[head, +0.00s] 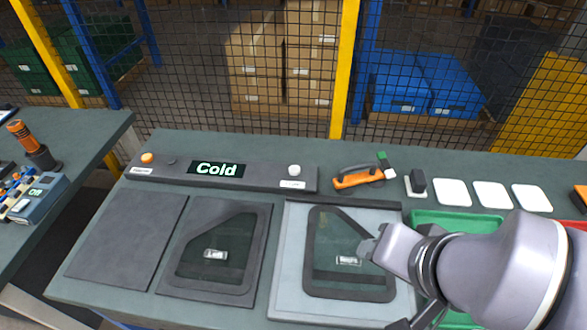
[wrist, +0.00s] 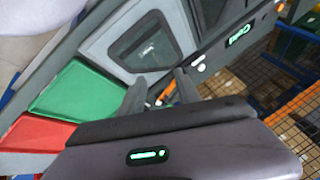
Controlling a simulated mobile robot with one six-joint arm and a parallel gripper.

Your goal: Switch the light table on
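A pale grey panel, seemingly the light table (head: 290,260), carries a dark-framed glass pane (head: 348,285); its surface shows no bright glow. Behind it a grey control bar (head: 255,178) has an orange button (head: 147,158) at left, a display (head: 216,169) reading "Cold" and a white button (head: 294,170) at right. Its small labels are unreadable. The display (wrist: 238,40) and white button (wrist: 201,68) also show in the wrist view. My gripper (wrist: 160,78) is open and empty, fingers apart, above the table's right side. In the head view my arm hides part of the panel's right side.
An orange-handled tool (head: 358,177), a small dark switch-like block (head: 417,183) and several white squares (head: 452,192) lie along the back edge. Green (head: 455,222) and red trays are at right. A device reading "Off" (head: 36,192) stands on the left table. Mesh fencing closes the back.

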